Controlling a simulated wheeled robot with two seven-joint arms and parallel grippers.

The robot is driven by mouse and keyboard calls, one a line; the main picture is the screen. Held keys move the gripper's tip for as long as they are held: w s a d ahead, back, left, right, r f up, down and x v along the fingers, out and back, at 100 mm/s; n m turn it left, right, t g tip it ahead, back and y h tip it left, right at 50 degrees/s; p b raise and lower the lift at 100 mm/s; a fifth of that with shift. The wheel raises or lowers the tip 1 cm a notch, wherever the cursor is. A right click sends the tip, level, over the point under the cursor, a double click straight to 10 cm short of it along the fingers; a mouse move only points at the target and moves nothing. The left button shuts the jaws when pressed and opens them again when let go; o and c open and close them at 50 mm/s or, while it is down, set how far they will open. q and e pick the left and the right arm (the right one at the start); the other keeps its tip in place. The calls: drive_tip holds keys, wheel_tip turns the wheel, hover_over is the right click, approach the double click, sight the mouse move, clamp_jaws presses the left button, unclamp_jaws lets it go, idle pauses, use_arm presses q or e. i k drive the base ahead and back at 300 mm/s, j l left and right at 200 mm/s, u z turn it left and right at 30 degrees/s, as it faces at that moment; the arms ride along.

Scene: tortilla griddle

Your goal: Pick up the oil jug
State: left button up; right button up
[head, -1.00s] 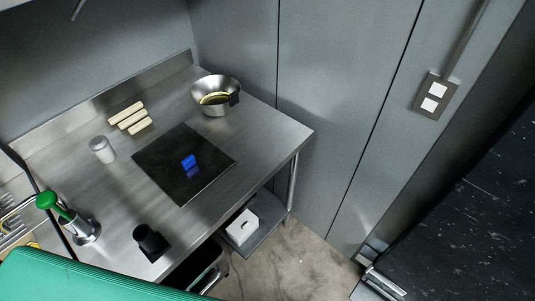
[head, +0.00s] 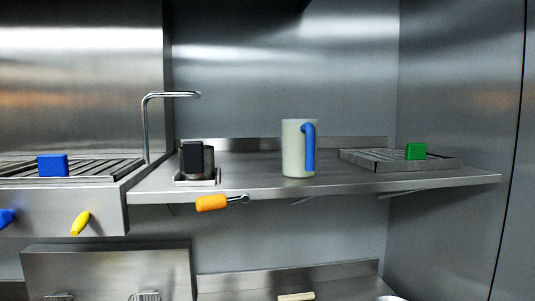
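A tall pale grey-white jug (head: 293,150) with a blue handle (head: 309,148) on its right side stands upright on the steel shelf (head: 420,185). I take it to be the oil jug. It is near the middle of the head view, and nothing touches it. Neither of my grippers is in view.
A black container (head: 197,160) stands left of the jug, and a ridged metal tray (head: 375,161) with a green block (head: 416,151) lies right of it. An orange handle (head: 212,203) juts below the shelf edge. A grill with a blue block (head: 52,165) is far left, beside a thin faucet (head: 147,125).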

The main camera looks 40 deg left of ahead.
sight(299, 136)
drive_tip(key=l+u, duration=0.1)
drive_tip(key=u, duration=0.9)
